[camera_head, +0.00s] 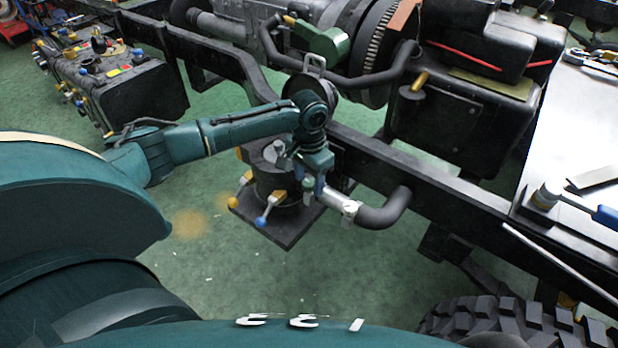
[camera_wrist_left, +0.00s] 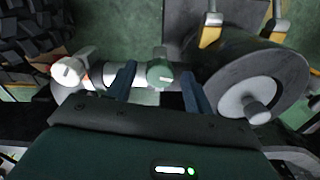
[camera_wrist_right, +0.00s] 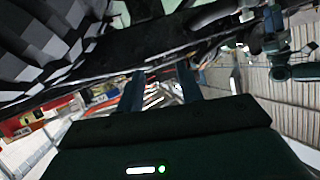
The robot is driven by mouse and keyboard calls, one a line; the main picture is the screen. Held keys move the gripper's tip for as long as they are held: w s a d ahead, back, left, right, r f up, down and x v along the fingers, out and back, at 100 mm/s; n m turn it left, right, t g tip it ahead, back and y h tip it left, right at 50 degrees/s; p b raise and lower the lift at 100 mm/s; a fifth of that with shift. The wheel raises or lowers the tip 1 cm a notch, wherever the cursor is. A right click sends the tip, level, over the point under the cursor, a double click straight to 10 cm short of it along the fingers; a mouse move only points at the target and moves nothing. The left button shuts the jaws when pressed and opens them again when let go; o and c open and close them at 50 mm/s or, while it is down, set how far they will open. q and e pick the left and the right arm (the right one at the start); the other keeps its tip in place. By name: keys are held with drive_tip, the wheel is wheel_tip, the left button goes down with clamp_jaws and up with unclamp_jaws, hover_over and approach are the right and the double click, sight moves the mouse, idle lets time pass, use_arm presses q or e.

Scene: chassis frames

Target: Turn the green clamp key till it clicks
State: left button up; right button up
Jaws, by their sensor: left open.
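The green clamp key (camera_wrist_left: 160,72) stands on a pale pipe fitting in the left wrist view. It has a pale stripe across its top. My left gripper (camera_wrist_left: 157,76) is open, with one finger on each side of the key; I cannot tell whether either finger touches it. In the head view my left gripper (camera_head: 316,178) is over the pipe, and its fingers and wrist mostly hide the key there. My right gripper (camera_wrist_right: 160,78) shows only in its own wrist view. It is open, with no object clearly between its fingers.
A white key (camera_wrist_left: 70,70) stands on the same pipe line. A dark canister (camera_head: 275,180) with yellow and blue levers is beside the fitting. A black chassis rail (camera_head: 430,190) runs behind, a black hose (camera_head: 385,212) bends away right, and a tyre (camera_head: 500,315) is at lower right.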

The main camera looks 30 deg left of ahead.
use_arm(q)
drive_tip(key=shift+c, duration=0.4)
drive_tip(key=c, duration=0.9)
drive_tip(key=shift+r+p, duration=0.1)
drive_tip(key=shift+p, duration=0.2)
